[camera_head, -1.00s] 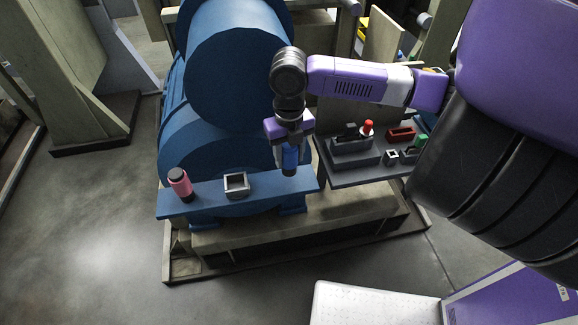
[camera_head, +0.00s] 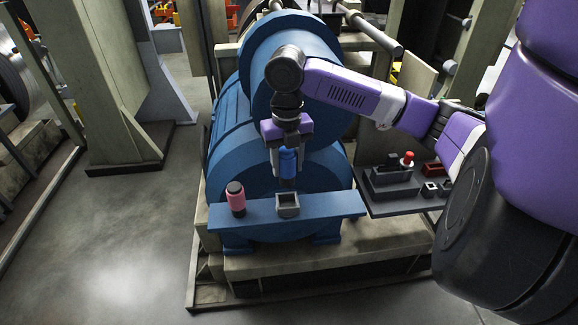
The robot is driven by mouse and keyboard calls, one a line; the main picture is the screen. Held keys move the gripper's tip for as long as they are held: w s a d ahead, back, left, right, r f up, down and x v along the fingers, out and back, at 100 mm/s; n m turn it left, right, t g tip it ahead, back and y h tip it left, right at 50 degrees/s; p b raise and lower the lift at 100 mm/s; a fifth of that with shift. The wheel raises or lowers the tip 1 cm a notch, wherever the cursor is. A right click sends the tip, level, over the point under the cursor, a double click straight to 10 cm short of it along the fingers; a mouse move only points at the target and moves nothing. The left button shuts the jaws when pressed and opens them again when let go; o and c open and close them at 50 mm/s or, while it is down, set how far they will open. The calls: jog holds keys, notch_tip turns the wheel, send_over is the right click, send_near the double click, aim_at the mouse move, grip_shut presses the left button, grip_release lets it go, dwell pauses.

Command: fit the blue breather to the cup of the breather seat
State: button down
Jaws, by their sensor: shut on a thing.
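My gripper (camera_head: 287,152) is shut on the blue breather (camera_head: 288,165), which hangs upright with its dark lower end down. The breather seat's cup (camera_head: 288,208) is a grey, square, open-topped box on the blue ledge (camera_head: 330,205). In the picture the breather's lower end is just above the cup, with a small gap; I cannot tell the exact depth alignment. The cup's inside looks empty, but is only partly visible.
The blue machine drum (camera_head: 235,130) rises behind. At right, a dark side shelf (camera_head: 405,208) bears grey blocks, a red-knobbed part (camera_head: 407,159) and a red tray (camera_head: 433,169).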

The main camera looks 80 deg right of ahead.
aim_at(287, 180)
jog(key=shift+f+b, duration=2.4)
jog(key=shift+f, duration=0.5)
jog(key=shift+f+b, duration=1.9)
jog(key=shift+f, duration=0.15)
jog(key=c, duration=0.7)
grip_release()
jog(key=shift+r, duration=3.95)
jog(key=shift+s, duration=0.15)
